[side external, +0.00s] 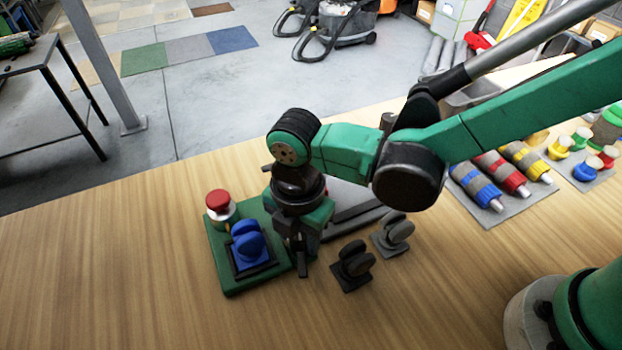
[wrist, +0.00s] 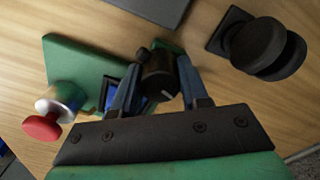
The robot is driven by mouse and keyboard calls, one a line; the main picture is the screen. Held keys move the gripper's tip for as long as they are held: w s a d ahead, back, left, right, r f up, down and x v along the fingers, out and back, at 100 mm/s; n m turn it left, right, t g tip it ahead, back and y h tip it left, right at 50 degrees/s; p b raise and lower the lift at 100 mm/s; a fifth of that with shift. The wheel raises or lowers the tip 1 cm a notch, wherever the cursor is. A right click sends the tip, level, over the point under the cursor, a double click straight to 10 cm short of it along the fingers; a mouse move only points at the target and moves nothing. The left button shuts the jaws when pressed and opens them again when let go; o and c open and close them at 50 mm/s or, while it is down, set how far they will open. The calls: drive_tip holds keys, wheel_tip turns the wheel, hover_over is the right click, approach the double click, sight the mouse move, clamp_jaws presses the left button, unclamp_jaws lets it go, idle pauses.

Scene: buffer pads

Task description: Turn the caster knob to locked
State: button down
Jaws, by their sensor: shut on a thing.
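The green base (side external: 238,287) lies on the table with a blue caster (side external: 248,240) in a dark frame on it. It also shows in the wrist view (wrist: 72,62), where the blue caster (wrist: 110,92) is mostly hidden behind a finger. My gripper (wrist: 158,85) is shut on a dark round knob (wrist: 157,68) with a pale mark on its face, a finger on each side. In the side view my gripper (side external: 298,258) points down at the right end of the base and hides the knob. I cannot tell which setting the knob's mark points to.
A red button (side external: 218,200) stands at the base's far left corner. Two loose dark casters (side external: 354,264) (side external: 393,233) stand close to the right of my gripper. A mat with rollers (side external: 510,205) lies further right. The table's left and front are clear.

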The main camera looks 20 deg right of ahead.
drive_tip(key=m, duration=1.2)
drive_tip(key=shift+m, duration=1.8)
drive_tip(key=shift+c, duration=2.3)
unclamp_jaws()
drive_tip(key=shift+r, duration=2.85)
